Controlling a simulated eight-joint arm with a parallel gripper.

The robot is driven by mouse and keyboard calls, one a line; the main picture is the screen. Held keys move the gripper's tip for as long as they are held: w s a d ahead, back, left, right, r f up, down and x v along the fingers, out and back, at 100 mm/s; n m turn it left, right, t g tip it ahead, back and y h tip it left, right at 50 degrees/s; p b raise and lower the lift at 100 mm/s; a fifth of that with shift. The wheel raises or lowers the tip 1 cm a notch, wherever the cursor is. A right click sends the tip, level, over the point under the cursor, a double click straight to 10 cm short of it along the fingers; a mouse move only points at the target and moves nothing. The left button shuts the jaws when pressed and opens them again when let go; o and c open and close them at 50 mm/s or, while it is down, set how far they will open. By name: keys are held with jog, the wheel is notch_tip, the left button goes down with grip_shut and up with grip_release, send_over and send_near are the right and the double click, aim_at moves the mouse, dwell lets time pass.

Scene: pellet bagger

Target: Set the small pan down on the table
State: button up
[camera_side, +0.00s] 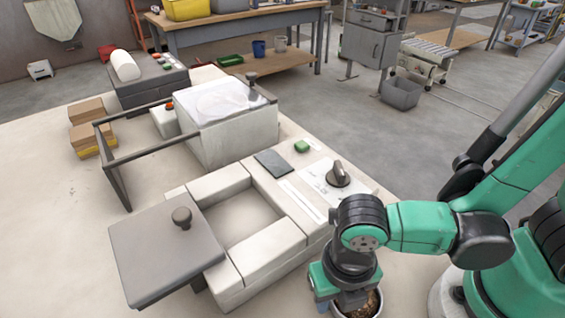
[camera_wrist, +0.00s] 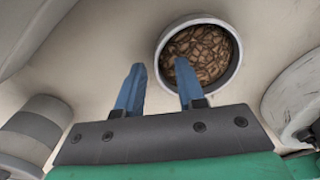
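The small pan (camera_wrist: 236,62) is a round grey vessel holding brown pellets (camera_wrist: 200,52). In the wrist view it is at the top, right of centre, over a pale surface. It also shows at the bottom edge of the side view, partly hidden by my gripper, with pellets (camera_side: 368,304) inside. My gripper (camera_wrist: 160,66) has two blue fingers with a clear gap between them. In the wrist view the pan's left wall lies between the fingers, the right finger overlapping the pellets. I see no finger pressed on the wall. Whether the pan rests on the table (camera_side: 60,225) cannot be told.
A pale block frame with a square opening (camera_side: 243,217) stands left of my gripper. A grey plate lid (camera_side: 160,255) with a knob is beside it. A panel with a dark dial (camera_side: 339,174) is behind my gripper. The table at left is mostly clear.

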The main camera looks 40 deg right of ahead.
jog(key=shift+r, duration=0.1)
notch_tip(320, 180, up, 12)
jog(key=f, duration=0.1)
jog(key=w+d+m+t, duration=0.2)
jog(key=w+d+m, duration=0.1)
jog(key=m, duration=0.7)
jog(key=w+d+r+m+t, duration=0.1)
jog(key=w+d+m, duration=0.3)
jog(key=m, duration=0.6)
jog(key=w+d+m+t, duration=0.3)
jog(key=d+m, duration=0.4)
jog(key=m, duration=0.3)
jog(key=shift+w+d+r+t, duration=0.1)
jog(key=shift+w+r+t, duration=0.15)
jog(key=shift+w+t, duration=0.25)
jog(key=shift+w+d+m, duration=0.2)
jog(key=shift+d+m, duration=0.25)
jog(key=shift+m, duration=0.25)
